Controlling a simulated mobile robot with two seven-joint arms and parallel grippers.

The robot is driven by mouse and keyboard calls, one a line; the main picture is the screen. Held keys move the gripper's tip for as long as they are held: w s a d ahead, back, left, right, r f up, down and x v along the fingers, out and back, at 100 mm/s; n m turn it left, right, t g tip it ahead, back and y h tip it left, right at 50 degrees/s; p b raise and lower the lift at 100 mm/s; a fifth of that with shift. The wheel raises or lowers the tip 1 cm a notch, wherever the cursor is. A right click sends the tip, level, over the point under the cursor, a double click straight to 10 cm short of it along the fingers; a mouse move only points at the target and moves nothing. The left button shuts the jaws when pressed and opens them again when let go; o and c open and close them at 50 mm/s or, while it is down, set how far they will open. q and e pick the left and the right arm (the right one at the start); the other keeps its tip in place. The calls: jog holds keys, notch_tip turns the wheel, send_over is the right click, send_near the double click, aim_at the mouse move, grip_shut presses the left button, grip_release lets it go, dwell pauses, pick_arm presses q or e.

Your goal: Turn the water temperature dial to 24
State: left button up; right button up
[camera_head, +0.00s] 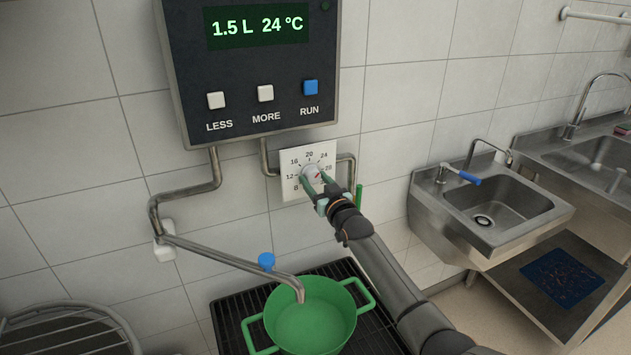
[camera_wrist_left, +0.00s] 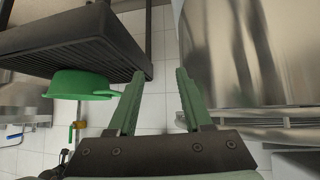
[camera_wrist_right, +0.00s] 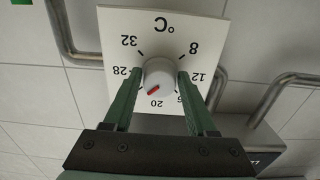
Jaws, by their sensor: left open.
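The water temperature dial (camera_head: 312,173) is a round white knob with a red mark on a white square plate. In the right wrist view the dial (camera_wrist_right: 160,75) appears upside down, and its red mark points between 20 and 28. The display (camera_head: 258,27) above reads 1.5 L and 24 °C. My right gripper (camera_head: 318,181) has its green fingers on both sides of the knob, seemingly touching it; the right wrist view shows the same gripper (camera_wrist_right: 160,78), one finger covering part of the scale. My left gripper (camera_wrist_left: 153,85) is open and empty in the left wrist view.
White LESS (camera_head: 216,100) and MORE (camera_head: 265,93) buttons and a blue RUN button (camera_head: 310,87) sit above the dial. Pipes flank the dial plate. A green pot (camera_head: 308,325) stands under the spout on a black grate. Steel sinks (camera_head: 500,205) are at right.

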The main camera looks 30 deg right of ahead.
jog(key=o, duration=0.3)
jog(key=s, duration=1.2)
jog(key=shift+s+a, duration=0.25)
jog(key=shift+a, duration=0.15)
jog(key=s+a+f+n+g+y, duration=0.1)
jog(key=s+a+f, duration=0.25)
jog(key=f, duration=0.25)
jog(key=s+a+f+g, duration=0.2)
jog(key=s+f, duration=0.3)
jog(key=f, duration=0.1)
jog(key=s+a+f+n+g+y, duration=0.1)
jog(key=s+a+f, duration=0.25)
jog(key=f, duration=0.25)
jog(key=s+a+f+g, duration=0.1)
jog(key=s+a+f, duration=0.1)
jog(key=s, duration=0.4)
jog(key=s+a+f+g+y, duration=0.1)
jog(key=s+a+f+g, duration=0.1)
jog(key=s+f, duration=0.3)
jog(key=s+a+f+g, duration=0.1)
jog(key=s+a+f, duration=0.2)
jog(key=s, duration=0.4)
jog(key=shift+a+f+n+g, duration=0.3)
jog(key=shift+a+g, duration=0.1)
